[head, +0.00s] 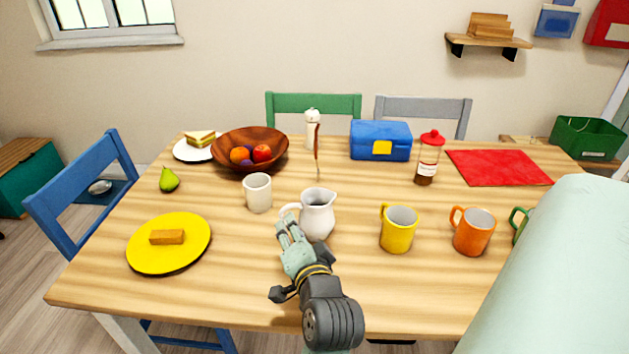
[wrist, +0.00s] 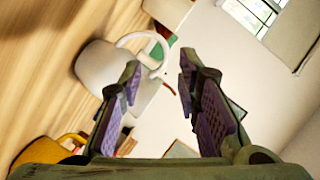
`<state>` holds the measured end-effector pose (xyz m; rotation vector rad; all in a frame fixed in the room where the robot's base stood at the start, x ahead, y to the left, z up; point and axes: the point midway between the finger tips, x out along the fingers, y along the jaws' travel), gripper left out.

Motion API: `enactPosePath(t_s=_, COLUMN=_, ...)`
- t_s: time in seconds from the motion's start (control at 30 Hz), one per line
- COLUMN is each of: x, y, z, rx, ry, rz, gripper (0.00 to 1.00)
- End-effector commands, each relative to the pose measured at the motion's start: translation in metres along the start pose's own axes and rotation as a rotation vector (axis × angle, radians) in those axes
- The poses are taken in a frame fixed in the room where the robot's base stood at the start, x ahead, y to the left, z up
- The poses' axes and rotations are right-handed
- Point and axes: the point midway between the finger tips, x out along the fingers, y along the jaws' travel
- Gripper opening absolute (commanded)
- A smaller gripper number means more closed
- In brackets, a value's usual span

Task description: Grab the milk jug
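The milk jug (head: 318,217) is white and stands upright on the table, with its handle on its left side. In the wrist view the jug (wrist: 100,66) lies left of centre, and its looped handle reaches towards the space ahead of the fingertips. My gripper (head: 287,222) is at the jug's front left, close to the handle. In the wrist view my gripper (wrist: 160,65) is open, with nothing held between its fingers. The left finger overlaps the jug in that picture; I cannot tell whether they touch.
A white cup (head: 257,193) stands behind and left of the jug. A yellow mug (head: 398,230) and an orange mug (head: 473,232) stand to the right. A yellow plate (head: 190,257) lies at left. A wooden bowl (head: 224,151) of fruit is at the back.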

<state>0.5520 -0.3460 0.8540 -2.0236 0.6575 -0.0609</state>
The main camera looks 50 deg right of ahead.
Motion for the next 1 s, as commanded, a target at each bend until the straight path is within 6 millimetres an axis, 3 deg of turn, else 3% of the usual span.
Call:
enactPosePath(t_s=0.53, x=0.042, y=-0.002, z=-0.003, rx=0.000, ry=0.003, rz=0.002, gripper=0.30)
enactPosePath(t_s=0.8, x=0.080, y=-0.003, z=-0.005, rx=0.000, ry=0.002, rz=0.001, gripper=0.30)
enactPosePath(t_s=1.0, x=0.089, y=-0.002, z=-0.004, rx=-0.002, ry=0.003, rz=-0.001, gripper=0.30)
